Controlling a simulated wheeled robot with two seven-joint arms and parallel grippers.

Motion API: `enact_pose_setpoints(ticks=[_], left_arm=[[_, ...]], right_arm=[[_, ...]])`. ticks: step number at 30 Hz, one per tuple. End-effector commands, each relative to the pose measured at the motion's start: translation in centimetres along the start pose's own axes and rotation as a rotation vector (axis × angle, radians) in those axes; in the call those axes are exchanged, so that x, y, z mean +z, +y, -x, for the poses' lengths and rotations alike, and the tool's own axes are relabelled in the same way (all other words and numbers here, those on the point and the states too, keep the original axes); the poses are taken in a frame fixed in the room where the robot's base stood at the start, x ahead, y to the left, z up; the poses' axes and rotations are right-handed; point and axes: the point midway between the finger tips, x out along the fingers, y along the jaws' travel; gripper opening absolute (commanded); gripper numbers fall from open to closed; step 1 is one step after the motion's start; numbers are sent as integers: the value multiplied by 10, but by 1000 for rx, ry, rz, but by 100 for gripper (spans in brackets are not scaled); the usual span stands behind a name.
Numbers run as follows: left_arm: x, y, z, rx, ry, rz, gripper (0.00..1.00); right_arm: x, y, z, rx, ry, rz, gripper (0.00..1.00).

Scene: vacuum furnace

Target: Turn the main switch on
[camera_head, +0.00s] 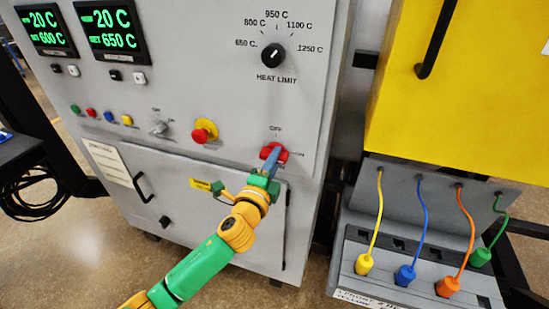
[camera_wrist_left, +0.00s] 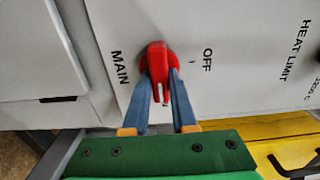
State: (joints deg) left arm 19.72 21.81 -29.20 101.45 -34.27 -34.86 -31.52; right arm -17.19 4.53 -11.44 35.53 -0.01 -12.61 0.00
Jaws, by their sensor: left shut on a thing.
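The main switch is a red rotary handle (camera_head: 281,153) low on the right of the grey furnace front, with a label that reads OFF above it. In the left wrist view the red handle (camera_wrist_left: 157,62) stands out from the panel between the words MAIN and OFF. My left gripper (camera_head: 269,161) reaches it from below, and its blue fingers (camera_wrist_left: 159,88) lie on either side of the handle, shut on it. The fingers and wrist hide part of the switch in the head view. My right gripper is in neither view.
A red and yellow button (camera_head: 204,131) and a smaller selector (camera_head: 158,128) sit left of the switch. The heat limit dial (camera_head: 273,55) is above. A yellow cabinet (camera_head: 470,90) and a unit with coloured cables (camera_head: 415,258) stand to the right.

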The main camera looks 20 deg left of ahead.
Motion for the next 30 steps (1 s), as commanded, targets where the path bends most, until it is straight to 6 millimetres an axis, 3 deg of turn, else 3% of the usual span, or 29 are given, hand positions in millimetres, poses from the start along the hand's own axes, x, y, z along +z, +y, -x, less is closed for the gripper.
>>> enact_pose_setpoints(ticks=[12, 13, 16, 26, 30], left_arm=[[0, 1, 0, 2, 0, -9, 0], [0, 1, 0, 2, 0, -9, 28], [0, 1, 0, 2, 0, -8, 55], [0, 1, 2, 0, 0, -7, 55], [0, 3, 21, 1, 1, -8, 55]], right_arm=[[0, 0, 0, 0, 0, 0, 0], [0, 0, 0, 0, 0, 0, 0], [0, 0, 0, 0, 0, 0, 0], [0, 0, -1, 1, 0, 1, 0], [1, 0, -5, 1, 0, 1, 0]])
